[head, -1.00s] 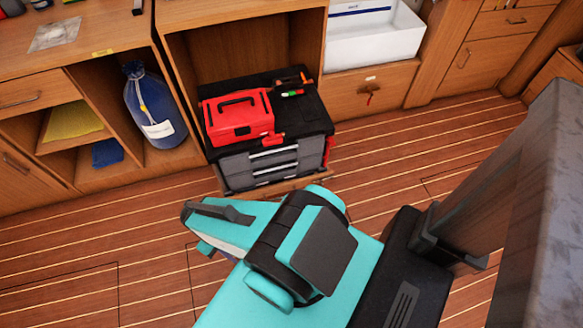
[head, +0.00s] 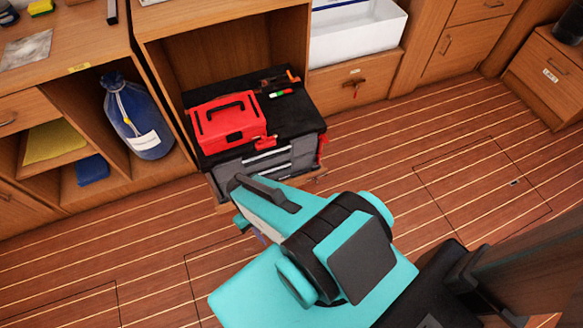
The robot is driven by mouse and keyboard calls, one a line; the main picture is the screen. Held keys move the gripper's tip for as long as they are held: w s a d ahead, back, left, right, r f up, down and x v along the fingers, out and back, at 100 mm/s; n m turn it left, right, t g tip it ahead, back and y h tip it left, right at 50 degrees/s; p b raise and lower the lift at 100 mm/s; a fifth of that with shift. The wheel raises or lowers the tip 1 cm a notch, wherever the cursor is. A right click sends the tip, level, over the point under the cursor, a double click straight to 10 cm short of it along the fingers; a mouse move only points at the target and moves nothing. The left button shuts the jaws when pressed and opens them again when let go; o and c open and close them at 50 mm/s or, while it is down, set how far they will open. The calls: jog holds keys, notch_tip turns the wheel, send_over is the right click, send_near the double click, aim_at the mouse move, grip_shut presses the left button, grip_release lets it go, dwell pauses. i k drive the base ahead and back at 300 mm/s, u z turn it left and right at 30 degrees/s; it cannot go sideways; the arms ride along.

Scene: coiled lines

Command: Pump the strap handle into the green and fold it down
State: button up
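A strap handle with an orange-red end (head: 292,75) lies at the back right of a black-topped drawer chest. Just in front of it is a small strip gauge (head: 281,93) with green, white and red parts. Whether a pointer sits in the green is too small to tell. A red toolbox (head: 228,120) sits on the chest, left of the handle. My gripper (head: 242,208) is at the end of my teal arm, in front of the chest's lower drawers in the picture and apart from the handle. Its fingertips are mostly hidden by the wrist, so its opening does not show.
The grey drawer chest (head: 228,180) stands in a wooden cabinet bay. A blue bag (head: 137,117) and folded cloths fill the left shelves. A white bin (head: 357,37) stands to the right, above a drawer with a key (head: 353,88). The plank floor at right is clear.

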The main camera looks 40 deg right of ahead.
aim_at(281, 79)
jog(key=z, duration=0.75)
jog(key=k, duration=0.95)
jog(key=u, duration=0.05)
jog(key=i, duration=0.8)
jog(key=z, duration=0.1)
